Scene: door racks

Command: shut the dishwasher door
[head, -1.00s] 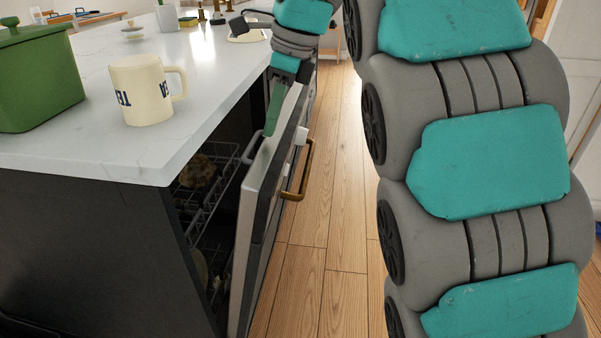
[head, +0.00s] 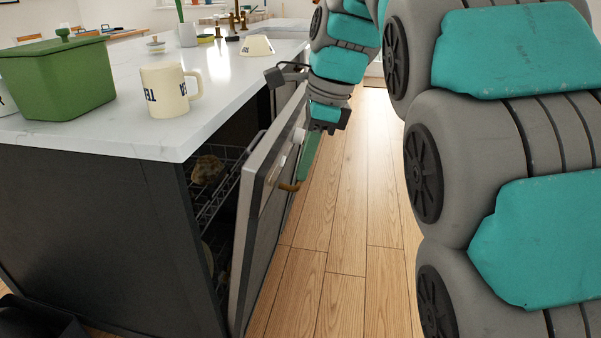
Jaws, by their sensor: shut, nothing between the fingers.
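The dishwasher door (head: 258,190) stands ajar, tilted outward to the right from the dark cabinet under the counter. A gap shows between it and the cabinet, with a dish rack (head: 212,200) inside. A brass handle (head: 289,187) is on its outer face, only partly visible. My gripper (head: 306,166) is shut and empty, its green fingers pointing down on the outer side of the door near its top edge and the handle. I cannot tell whether the fingers touch the door.
A brownish item (head: 207,168) sits in the rack. Wooden floor (head: 345,230) is clear right of the door.

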